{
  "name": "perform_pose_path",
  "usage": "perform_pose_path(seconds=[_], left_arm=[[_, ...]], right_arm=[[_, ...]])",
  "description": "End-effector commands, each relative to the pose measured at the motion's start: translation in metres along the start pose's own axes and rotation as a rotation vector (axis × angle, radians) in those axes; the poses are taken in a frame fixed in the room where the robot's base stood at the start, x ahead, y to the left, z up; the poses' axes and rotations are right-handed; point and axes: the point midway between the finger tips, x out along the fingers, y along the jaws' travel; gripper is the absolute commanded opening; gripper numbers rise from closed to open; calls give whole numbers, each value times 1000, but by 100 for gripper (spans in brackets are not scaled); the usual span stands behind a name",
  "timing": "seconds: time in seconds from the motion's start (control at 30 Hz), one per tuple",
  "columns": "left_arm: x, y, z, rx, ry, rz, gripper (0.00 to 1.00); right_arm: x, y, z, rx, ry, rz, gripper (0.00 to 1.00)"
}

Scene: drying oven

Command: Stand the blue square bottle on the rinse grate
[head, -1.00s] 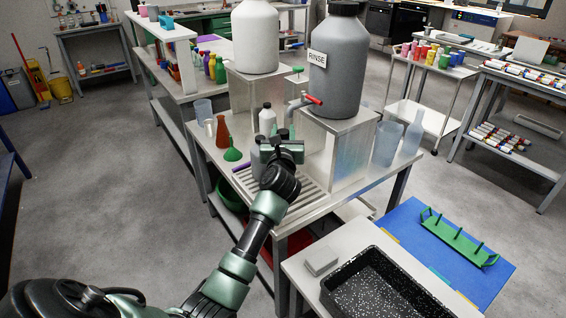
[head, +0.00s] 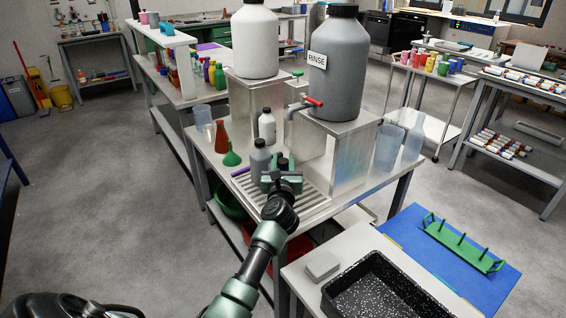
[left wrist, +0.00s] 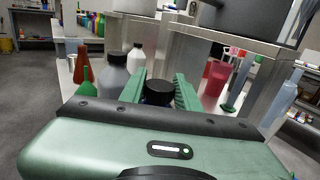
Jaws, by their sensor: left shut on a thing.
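My left gripper (head: 281,172) is shut on a black-capped bottle (left wrist: 158,90) low over the rinse grate (head: 313,198). The cap shows between the green fingers in the left wrist view; the bottle's body is hidden, so its colour and shape cannot be told. I cannot tell whether its base touches the grate. The slatted metal grate lies at the front of the bench, below the grey RINSE tank (head: 340,70) with its red-handled tap (head: 308,103). My right gripper is not in view.
A grey bottle (head: 260,160) stands just behind and left of my gripper, with a white bottle (head: 267,126) beyond. A green funnel (head: 232,157) and a brown conical vessel (head: 221,138) are to the left. A metal stand (head: 345,155) bounds the right.

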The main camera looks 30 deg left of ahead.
Motion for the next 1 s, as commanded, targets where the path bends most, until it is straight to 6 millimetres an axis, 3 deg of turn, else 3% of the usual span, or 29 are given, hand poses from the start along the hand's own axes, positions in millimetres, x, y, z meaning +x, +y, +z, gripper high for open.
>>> perform_pose_path(seconds=[0.07, 0.1, 0.17, 0.57, 0.67, 1.0], left_arm=[[0, 0, 0, -1, -4, -1, 0], [0, 0, -2, 0, 0, 0, 38], [0, 0, -2, 0, 0, 0, 54], [-3, 0, 1, 0, 1, 0, 54], [-16, -1, 0, 0, 2, -1, 54], [-88, 0, 0, 0, 2, -1, 54]], right_arm=[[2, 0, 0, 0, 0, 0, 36], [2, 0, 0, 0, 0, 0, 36], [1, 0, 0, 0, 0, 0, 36], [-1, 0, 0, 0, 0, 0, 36], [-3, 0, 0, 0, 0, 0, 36], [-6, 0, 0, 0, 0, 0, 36]])
